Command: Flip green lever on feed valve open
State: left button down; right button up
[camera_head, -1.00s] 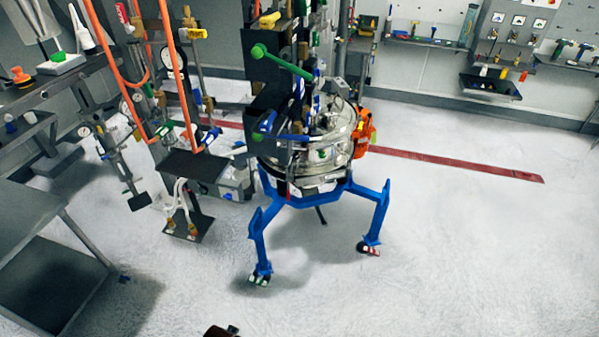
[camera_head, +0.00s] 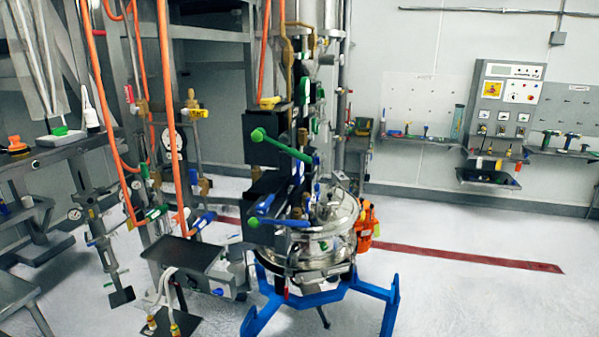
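A long green lever (camera_head: 283,146) with a round green knob at its left end slopes down to the right, in front of a dark plate on the sifter column. It is the most prominent green lever in view; smaller green handles show nearby, and I cannot tell for sure which belongs to the feed valve. Below it stands the round steel sifter vessel (camera_head: 333,228) on a blue frame (camera_head: 391,303). Neither of my grippers shows in the head view.
A rack of orange hoses and gauges (camera_head: 163,100) stands left of the sifter, with a grey tray (camera_head: 187,255) in front. A control panel (camera_head: 511,90) and tool shelves line the back wall. White floor with a red strip (camera_head: 455,257) is open at right.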

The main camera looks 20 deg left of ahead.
aim_at(260, 135)
jog(key=z, duration=0.5)
jog(key=k, duration=0.6)
jog(key=z, duration=0.85)
jog(key=i, duration=0.8)
jog(key=u, duration=0.85)
jog(key=i, duration=0.75)
jog(key=u, duration=0.8)
